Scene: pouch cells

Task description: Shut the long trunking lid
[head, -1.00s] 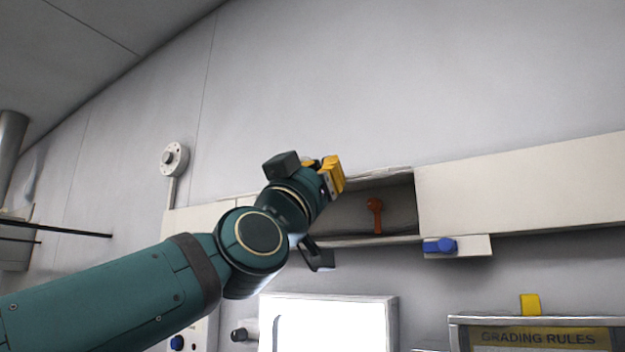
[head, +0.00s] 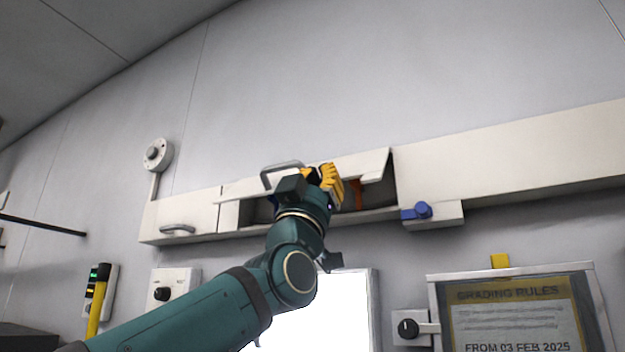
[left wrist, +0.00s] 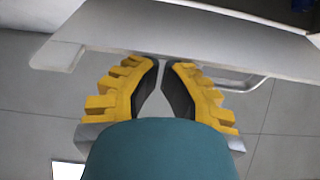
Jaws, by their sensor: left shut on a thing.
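The long trunking lid (head: 355,166) is a pale panel over an opening in the wall trunking. It stands tilted outward, partly open, with a dark gap under it. A grey loop handle (head: 282,167) is on it and also shows in the left wrist view (left wrist: 238,86). My left gripper (head: 326,178), with yellow fingers, is at the lid's front edge beside the handle. In the left wrist view its fingertips (left wrist: 166,66) meet at the lid (left wrist: 180,35); the exact contact is hidden. An orange item (head: 358,194) shows partly inside the opening. My right gripper is out of view.
The trunking (head: 500,155) runs on to the right, with a blue knob (head: 423,210) on a block below it. A closed section with a handle (head: 177,229) is at left. A bright white panel (head: 335,315) and a grading rules board (head: 515,315) are below.

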